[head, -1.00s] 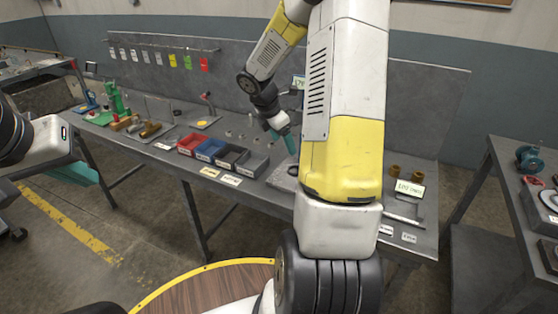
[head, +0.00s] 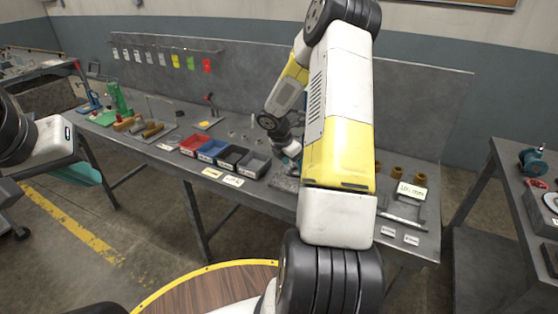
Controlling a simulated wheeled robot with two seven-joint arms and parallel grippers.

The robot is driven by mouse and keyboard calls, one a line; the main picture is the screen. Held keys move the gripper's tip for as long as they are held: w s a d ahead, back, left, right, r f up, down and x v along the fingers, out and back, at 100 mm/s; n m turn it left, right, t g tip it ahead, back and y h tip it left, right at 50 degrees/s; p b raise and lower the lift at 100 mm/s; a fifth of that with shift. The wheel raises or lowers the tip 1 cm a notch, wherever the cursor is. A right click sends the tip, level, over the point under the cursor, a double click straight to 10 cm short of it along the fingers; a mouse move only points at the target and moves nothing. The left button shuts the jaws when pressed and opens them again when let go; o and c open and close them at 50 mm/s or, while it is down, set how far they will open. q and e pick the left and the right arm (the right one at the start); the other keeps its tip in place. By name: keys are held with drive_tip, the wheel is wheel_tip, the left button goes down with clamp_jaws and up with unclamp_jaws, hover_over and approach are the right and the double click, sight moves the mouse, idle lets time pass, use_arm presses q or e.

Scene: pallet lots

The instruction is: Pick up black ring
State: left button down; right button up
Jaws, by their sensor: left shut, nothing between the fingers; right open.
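I cannot make out a black ring; it may be too small to tell or behind my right arm. My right gripper (head: 289,165) is low over the workbench (head: 262,187), just right of the grey bin. Its teal fingers are small and partly covered by the arm, and I cannot see anything held in them.
A red bin (head: 193,145), blue bin (head: 211,149), black bin (head: 231,157) and grey bin (head: 254,164) stand in a row. Brown cylindrical parts (head: 397,172) and a label sign (head: 412,190) are at the right. Coloured tags (head: 190,61) hang on the back panel.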

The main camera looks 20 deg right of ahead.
drive_tip(key=shift+x, duration=1)
drive_tip(key=shift+r, duration=0.1)
drive_tip(key=shift+c, duration=0.2)
drive_tip(key=c, duration=1.4)
drive_tip(key=shift+o, duration=0.2)
